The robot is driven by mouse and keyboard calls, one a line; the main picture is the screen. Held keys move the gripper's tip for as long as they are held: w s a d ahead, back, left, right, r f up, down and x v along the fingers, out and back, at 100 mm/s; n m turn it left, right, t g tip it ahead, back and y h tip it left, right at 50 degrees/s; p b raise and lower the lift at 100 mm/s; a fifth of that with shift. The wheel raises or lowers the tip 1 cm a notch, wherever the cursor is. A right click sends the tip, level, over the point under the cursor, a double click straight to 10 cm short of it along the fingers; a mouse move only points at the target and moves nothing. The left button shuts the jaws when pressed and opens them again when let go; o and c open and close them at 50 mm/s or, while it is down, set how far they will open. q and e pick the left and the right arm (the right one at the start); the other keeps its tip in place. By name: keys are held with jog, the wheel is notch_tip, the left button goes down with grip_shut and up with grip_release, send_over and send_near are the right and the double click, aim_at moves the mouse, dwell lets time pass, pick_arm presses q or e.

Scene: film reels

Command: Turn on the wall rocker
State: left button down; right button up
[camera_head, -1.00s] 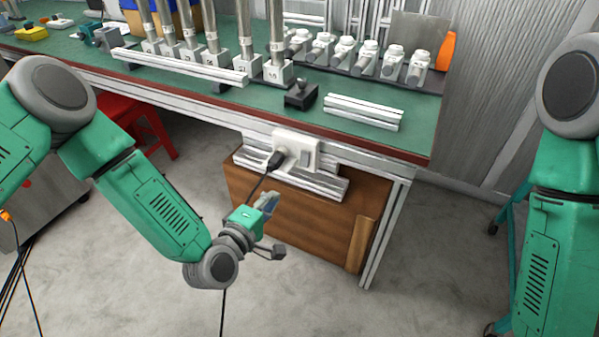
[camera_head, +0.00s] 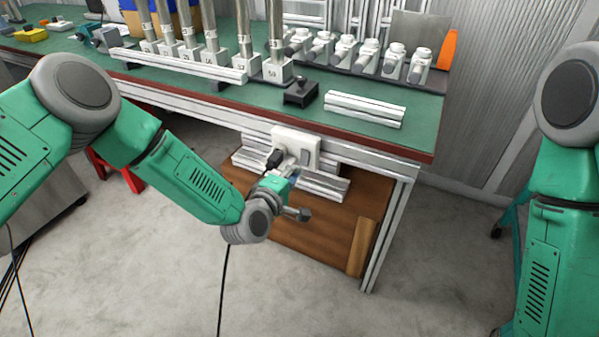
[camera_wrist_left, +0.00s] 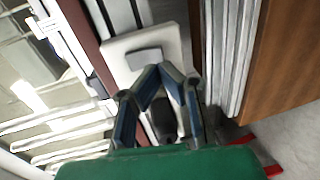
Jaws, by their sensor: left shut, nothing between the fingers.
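The wall rocker (camera_head: 305,157) is a grey switch on a white plate (camera_head: 292,138), fixed to the front rail of the bench. A black plug (camera_head: 274,158) sits in the same plate, left of the rocker. In the left wrist view the rocker (camera_wrist_left: 145,59) lies just beyond the fingertips, and the plug (camera_wrist_left: 160,122) shows between the fingers. My left gripper (camera_head: 291,177) is shut and empty, just below and in front of the plate; its fingertips (camera_wrist_left: 160,70) overlap the rocker's edge in the wrist view. I cannot tell whether they touch it. My right gripper is out of view.
The green bench top (camera_head: 250,95) holds silver profiles (camera_head: 365,108), a black box (camera_head: 300,92) and several posts. A wooden cabinet (camera_head: 330,225) stands under the bench. A black cable (camera_head: 224,285) hangs near my left wrist. The floor in front is clear.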

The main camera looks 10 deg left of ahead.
aim_at(303, 164)
pick_arm(q)
jog(key=shift+b+x, duration=0.35)
jog(key=shift+x, duration=1.1)
jog(key=shift+w+f+t+b, duration=0.2)
jog(key=shift+t+b, duration=0.1)
jog(key=shift+b, duration=0.45)
jog(key=shift+r, duration=0.1)
